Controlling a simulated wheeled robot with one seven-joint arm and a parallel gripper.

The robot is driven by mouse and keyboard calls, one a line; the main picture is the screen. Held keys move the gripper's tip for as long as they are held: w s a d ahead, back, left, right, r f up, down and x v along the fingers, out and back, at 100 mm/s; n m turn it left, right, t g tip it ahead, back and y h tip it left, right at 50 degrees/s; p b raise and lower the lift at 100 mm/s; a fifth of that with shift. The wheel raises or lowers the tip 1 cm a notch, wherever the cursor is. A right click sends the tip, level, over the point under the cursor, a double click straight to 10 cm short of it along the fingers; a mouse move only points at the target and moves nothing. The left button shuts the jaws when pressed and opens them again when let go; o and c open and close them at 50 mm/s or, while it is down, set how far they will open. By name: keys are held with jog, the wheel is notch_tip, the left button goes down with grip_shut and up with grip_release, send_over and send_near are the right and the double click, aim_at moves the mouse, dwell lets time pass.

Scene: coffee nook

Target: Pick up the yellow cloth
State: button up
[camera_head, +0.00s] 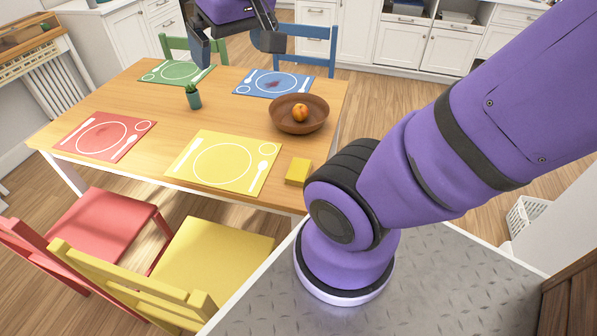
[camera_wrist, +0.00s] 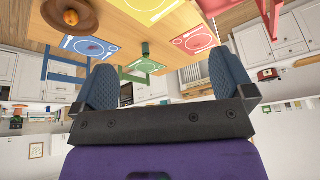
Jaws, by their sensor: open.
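A small folded yellow cloth (camera_head: 298,171) lies on the wooden table (camera_head: 120,88) near its front right corner, just right of the yellow placemat (camera_head: 240,183). A gap separates it from the placemat. I cannot make out the cloth in the wrist view. My gripper (camera_head: 233,46) is open above the far side of the table, well away from the cloth. In the wrist view its two blue-grey fingers (camera_wrist: 166,68) are spread, with nothing between them.
A brown bowl (camera_head: 314,127) holding an orange fruit (camera_head: 300,112) stands behind the cloth. A small potted plant (camera_head: 193,98) stands mid-table. Red (camera_head: 88,150), green (camera_head: 165,73) and blue (camera_head: 253,88) placemats lie around. A yellow chair (camera_head: 222,245) and a red chair (camera_head: 105,228) stand in front.

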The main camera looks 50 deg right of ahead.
jog(key=w+d+f+m+g, duration=0.1)
jog(key=w+d+f+m, duration=0.2)
jog(key=w+d+f, duration=0.45)
jog(key=m+g, duration=0.4)
jog(key=m, duration=0.5)
send_over(299, 169)
notch_tip(299, 169, down, 34)
jog(key=f, duration=0.2)
jog(key=w+f, duration=0.1)
jog(key=f, duration=0.1)
jog(key=shift+d+f, duration=0.15)
jog(key=shift+f, duration=0.2)
jog(key=f, duration=0.4)
jog(key=shift+s, duration=0.4)
jog(key=shift+f, duration=0.6)
